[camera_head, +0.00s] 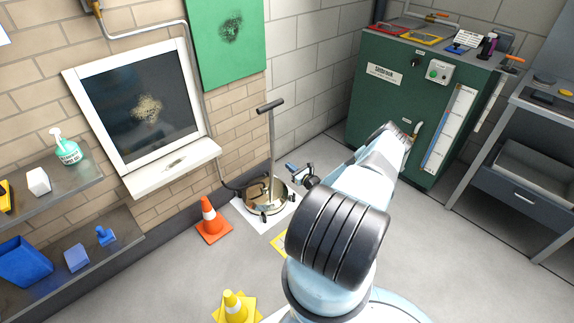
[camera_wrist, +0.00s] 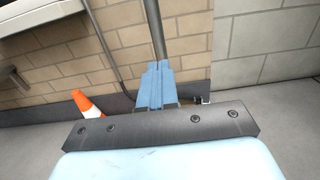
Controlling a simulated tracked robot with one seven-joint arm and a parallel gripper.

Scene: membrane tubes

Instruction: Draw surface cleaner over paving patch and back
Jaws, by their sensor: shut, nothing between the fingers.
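The surface cleaner (camera_head: 256,194) is a round, shiny brassy disc on the floor by the wall. Its upright pole (camera_head: 271,150) ends in a dark T-handle (camera_head: 270,106). A pale square (camera_head: 243,214) shows around the disc; I cannot tell whether it is the paving patch. My gripper (camera_head: 291,167) is just right of the pole, above the disc's right side. In the wrist view its blue fingers (camera_wrist: 156,68) are together and empty. The pole (camera_wrist: 153,25) rises beyond their tips, and the disc is mostly hidden. I cannot tell whether fingers and pole touch.
An orange cone (camera_head: 209,217) stands left of the cleaner, and a yellow cone (camera_head: 235,306) is nearer me. A green cabinet (camera_head: 380,105) stands at the back right, beside a grey bench (camera_head: 510,190). Shelves (camera_head: 60,190) line the left wall. Floor right of my arm is clear.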

